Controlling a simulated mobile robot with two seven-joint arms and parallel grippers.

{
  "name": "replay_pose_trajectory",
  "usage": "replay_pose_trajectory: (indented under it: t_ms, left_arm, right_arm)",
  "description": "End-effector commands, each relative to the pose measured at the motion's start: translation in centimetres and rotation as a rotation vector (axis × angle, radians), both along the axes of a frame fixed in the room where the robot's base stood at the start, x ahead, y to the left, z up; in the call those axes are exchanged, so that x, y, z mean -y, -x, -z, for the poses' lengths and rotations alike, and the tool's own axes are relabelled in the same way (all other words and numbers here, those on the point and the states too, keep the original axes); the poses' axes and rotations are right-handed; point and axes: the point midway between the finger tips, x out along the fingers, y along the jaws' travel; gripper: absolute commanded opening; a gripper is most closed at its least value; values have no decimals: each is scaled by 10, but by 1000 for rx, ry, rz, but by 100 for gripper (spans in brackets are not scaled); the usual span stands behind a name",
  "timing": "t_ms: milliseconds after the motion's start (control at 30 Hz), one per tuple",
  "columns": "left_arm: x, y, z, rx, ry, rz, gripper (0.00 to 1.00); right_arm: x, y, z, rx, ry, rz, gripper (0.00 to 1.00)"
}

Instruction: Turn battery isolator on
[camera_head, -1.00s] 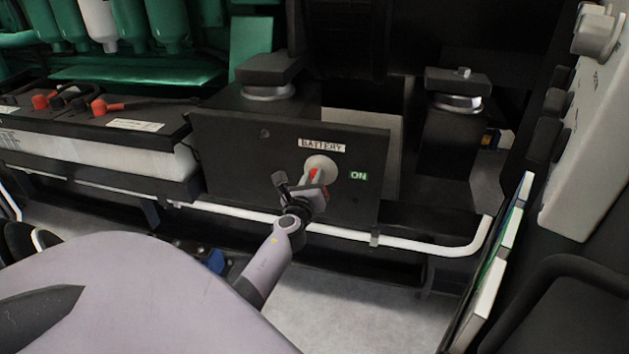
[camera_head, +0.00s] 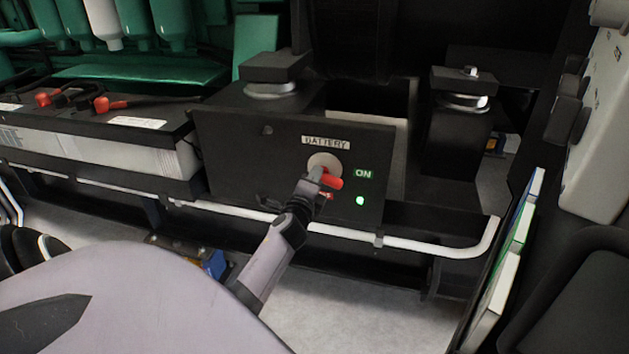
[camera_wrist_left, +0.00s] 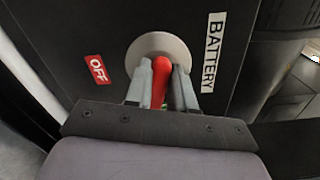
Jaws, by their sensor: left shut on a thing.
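The battery isolator has a red handle (camera_head: 331,181) on a round pale plate (camera_head: 325,162), fixed to a black panel (camera_head: 235,150) marked BATTERY. In the head view the handle points right, toward the green ON label (camera_head: 363,174). A green light (camera_head: 360,201) glows below that label. My left gripper (camera_head: 320,180) is at the handle, coming from the lower left. In the left wrist view my left gripper (camera_wrist_left: 161,88) has its fingers on both sides of the red handle (camera_wrist_left: 160,80), shut on it. The red OFF label (camera_wrist_left: 97,69) shows there. My right gripper is not in view.
A white pipe (camera_head: 420,248) runs below the panel. A battery (camera_head: 100,145) with red terminals stands to the left. Black mounts (camera_head: 455,140) stand behind and to the right. A pale cabinet (camera_head: 590,150) is at the far right. Grey floor (camera_head: 350,300) shows below.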

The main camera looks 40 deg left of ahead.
Motion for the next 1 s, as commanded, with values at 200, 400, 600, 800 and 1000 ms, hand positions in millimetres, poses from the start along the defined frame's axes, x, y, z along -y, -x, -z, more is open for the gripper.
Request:
replay_pose_trajectory:
  t_ms: [200, 400, 600, 800, 1000]
  left_arm:
    - [-2, -1, -1, 82, 133, -1, 0]
    - [-2, -1, -1, 126, 213, -2, 0]
    - [-2, -1, -1, 151, 256, -2, 0]
    - [-2, -1, -1, 158, 270, -1, 0]
    - [-2, -1, -1, 161, 272, 0, 0]
  right_arm:
    - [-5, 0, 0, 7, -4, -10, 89]
    - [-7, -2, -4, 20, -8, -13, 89]
    - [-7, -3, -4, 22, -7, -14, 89]
    - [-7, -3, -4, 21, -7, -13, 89]
    - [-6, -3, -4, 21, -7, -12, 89]
